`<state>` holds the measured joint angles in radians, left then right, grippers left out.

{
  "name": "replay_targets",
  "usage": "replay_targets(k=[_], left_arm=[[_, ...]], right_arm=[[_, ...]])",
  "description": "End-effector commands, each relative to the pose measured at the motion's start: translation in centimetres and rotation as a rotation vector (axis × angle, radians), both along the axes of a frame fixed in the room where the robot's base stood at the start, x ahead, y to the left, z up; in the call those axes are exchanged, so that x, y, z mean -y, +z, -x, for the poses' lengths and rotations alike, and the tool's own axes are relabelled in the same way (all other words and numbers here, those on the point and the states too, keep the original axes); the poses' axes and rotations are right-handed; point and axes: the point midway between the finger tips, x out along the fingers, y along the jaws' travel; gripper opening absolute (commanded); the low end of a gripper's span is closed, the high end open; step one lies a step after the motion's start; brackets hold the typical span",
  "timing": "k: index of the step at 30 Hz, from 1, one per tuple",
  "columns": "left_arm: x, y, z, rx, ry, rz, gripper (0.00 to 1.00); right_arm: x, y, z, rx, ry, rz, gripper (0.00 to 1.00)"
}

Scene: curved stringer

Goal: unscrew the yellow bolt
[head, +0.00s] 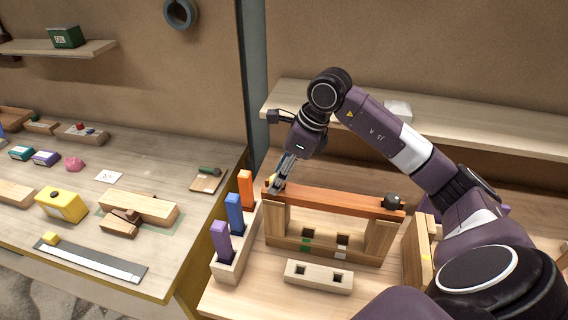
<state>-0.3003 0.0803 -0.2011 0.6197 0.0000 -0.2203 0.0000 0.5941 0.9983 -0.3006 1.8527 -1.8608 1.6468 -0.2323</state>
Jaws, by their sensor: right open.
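A wooden frame (325,245) stands on the right-hand bench, with a reddish-brown beam (335,200) across its top. A small yellow part, apparently the yellow bolt (272,180), shows at the left end of this beam. My right gripper (279,182) points down at that end, with its fingertips close beside the yellow part. It is open; whether the fingers touch the bolt, I cannot tell, as they partly cover it. A dark round knob (392,201) sits at the beam's right end. My left gripper is not in view.
A rack (232,262) with purple, blue and orange upright pieces stands left of the frame. A pale block with two square holes (319,276) lies in front. A wooden piece (418,250) stands at right. The left bench (150,165) holds tools and blocks.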

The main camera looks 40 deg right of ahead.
Motion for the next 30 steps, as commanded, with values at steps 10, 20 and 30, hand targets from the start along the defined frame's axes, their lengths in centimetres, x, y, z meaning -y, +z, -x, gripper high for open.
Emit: replay_targets(k=[10,20,30], left_arm=[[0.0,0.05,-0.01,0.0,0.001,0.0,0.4],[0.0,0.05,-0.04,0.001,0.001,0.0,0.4],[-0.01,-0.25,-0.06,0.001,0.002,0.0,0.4]], right_arm=[[-0.1,-0.27,-0.06,0.0,0.0,-0.001,0.39],[-0.08,-0.23,-0.07,0.001,0.0,-0.001,0.03],[0.11,-0.04,-0.3,0.002,0.162,-0.001,0.0]])
